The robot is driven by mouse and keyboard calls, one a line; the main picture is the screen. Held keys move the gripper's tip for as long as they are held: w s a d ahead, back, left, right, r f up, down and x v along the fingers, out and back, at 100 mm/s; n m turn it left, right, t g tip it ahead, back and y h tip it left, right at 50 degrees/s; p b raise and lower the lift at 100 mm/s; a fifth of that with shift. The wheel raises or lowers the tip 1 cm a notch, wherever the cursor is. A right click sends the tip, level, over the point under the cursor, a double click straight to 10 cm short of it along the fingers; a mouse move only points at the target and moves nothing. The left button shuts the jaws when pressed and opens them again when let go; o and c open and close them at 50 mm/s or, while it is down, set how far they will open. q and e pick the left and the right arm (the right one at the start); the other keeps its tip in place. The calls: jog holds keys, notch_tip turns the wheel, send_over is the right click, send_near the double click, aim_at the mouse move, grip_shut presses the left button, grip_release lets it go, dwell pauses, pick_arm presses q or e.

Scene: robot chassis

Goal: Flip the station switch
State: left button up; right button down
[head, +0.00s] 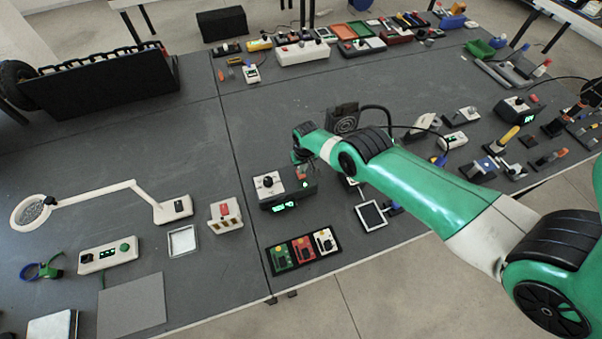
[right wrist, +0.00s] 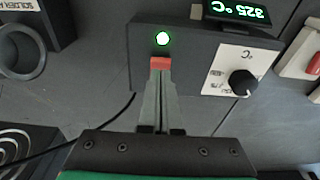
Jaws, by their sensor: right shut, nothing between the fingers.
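The soldering station (head: 292,198) is a dark box near the middle of the table in the head view. It has a white dial plate with a black knob (right wrist: 242,83) and a lit green display (right wrist: 238,11) reading 325 °C in the right wrist view. A red switch (right wrist: 160,63) sits on its top, with a lit green lamp (right wrist: 162,38) beside it. My right gripper (right wrist: 159,75) is shut and empty, its fingertips right at the red switch. I cannot tell whether they touch it. My left gripper is not in view.
A holder marked "SOLDER" (right wrist: 30,22) stands beside the station in the right wrist view. A black cable (right wrist: 70,143) runs near the gripper. In the head view, a white block with a red switch (head: 226,214) is left of the station, and a three-module board (head: 304,250) lies in front.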

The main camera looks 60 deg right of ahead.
jog(key=shift+f+b, duration=0.7)
jog(key=shift+f, duration=0.05)
notch_tip(320, 180, up, 7)
jog(key=p, duration=0.7)
jog(key=shift+r, duration=0.2)
jog(key=shift+f, duration=0.1)
jog(key=shift+w+a, duration=0.1)
